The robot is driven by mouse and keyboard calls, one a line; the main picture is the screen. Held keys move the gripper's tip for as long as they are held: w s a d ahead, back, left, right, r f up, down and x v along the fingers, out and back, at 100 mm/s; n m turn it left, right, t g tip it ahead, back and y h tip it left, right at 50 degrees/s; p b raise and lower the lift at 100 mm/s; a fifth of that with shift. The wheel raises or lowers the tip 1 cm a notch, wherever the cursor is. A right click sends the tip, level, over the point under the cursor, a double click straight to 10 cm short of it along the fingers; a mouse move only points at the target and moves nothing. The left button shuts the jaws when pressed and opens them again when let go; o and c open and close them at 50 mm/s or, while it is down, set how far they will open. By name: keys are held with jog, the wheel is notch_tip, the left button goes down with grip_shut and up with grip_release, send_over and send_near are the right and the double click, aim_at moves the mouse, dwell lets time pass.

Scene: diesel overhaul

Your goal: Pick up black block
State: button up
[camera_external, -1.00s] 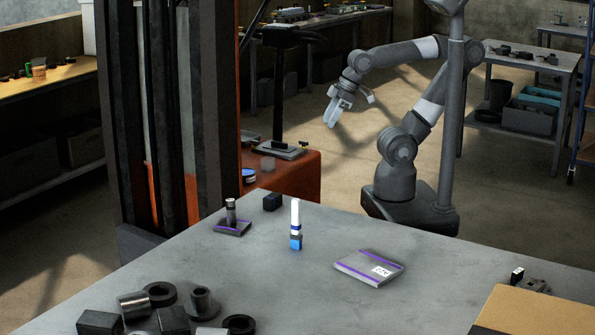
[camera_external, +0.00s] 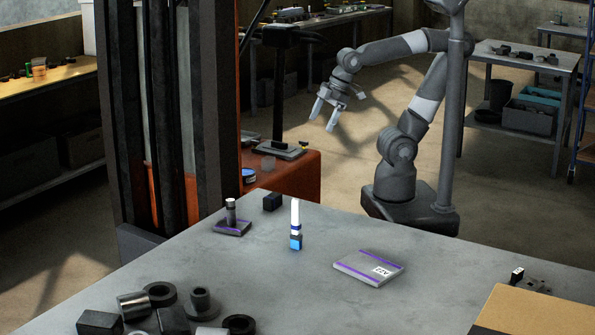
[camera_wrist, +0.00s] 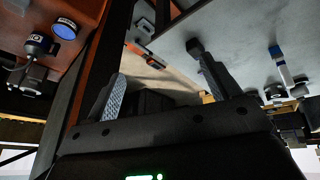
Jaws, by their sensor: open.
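A small black block (camera_external: 272,201) sits on the grey table near its far left corner in the external view. In the wrist view a dark block (camera_wrist: 195,46), apparently the same one, shows just beyond the tip of the right finger. My gripper (camera_external: 325,115) is open and empty. It hangs in the air beyond the table's far edge, above and to the right of the block, and points downward. In the wrist view both fingers of my gripper (camera_wrist: 160,75) are spread with nothing between them.
A blue and white upright stick (camera_external: 295,225) stands near the block. A purple-striped pad (camera_external: 234,231) bears a metal cylinder; another striped plate (camera_external: 355,265) lies to the right. Dark rings and cylinders cluster at front left, with another dark block (camera_external: 100,323). The table's middle is clear.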

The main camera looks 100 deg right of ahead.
jog(key=w+a+f+n+g, duration=0.3)
jog(key=w+a+n, duration=0.2)
jog(key=w+n, duration=0.55)
jog(key=n+g, duration=0.2)
jog(key=n, duration=1.1)
send_near(272, 195)
jog(key=shift+s+f, duration=0.3)
jog(key=shift+s, duration=0.15)
notch_tip(272, 195, down, 5)
jog(key=shift+f, duration=0.1)
jog(key=f, duration=0.5)
jog(key=shift+w+a, duration=0.15)
jog(key=shift+w, duration=0.25)
jog(key=c, duration=1.1)
jog(key=shift+r, duration=0.15)
